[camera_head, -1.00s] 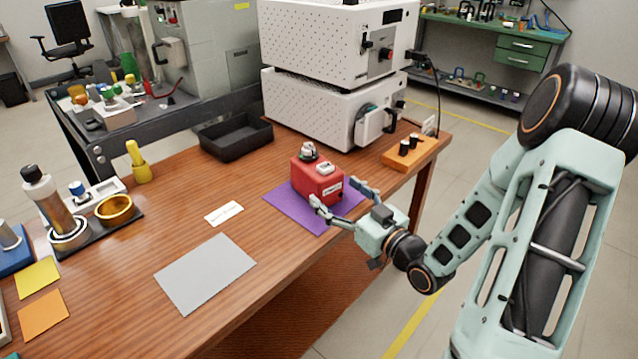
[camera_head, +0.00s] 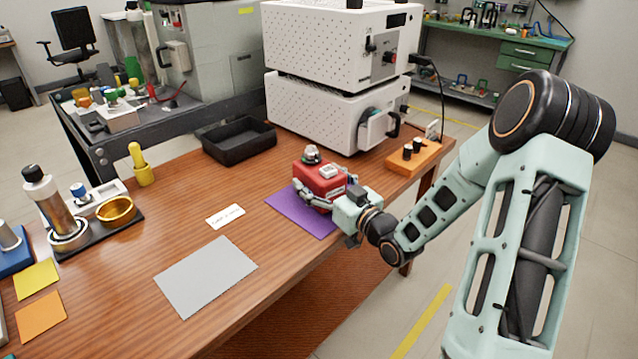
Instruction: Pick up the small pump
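The small pump (camera_head: 318,176) is a red box with a round metal-and-black fitting and a pale part on top. It stands upright on a purple mat (camera_head: 296,219) near the right front edge of the wooden table. My gripper (camera_head: 327,193) reaches in low from the right front, with its fingers around the pump's lower part. One finger lies along the near left face, and the other is mostly hidden at the right side. I cannot tell whether the fingers press on the pump.
A white two-tier machine (camera_head: 325,108) stands close behind the pump. An orange block with black knobs (camera_head: 413,157) is to the right. A black tray (camera_head: 238,141) is behind left. A white label (camera_head: 225,216) and a grey mat (camera_head: 205,277) lie flat on the left.

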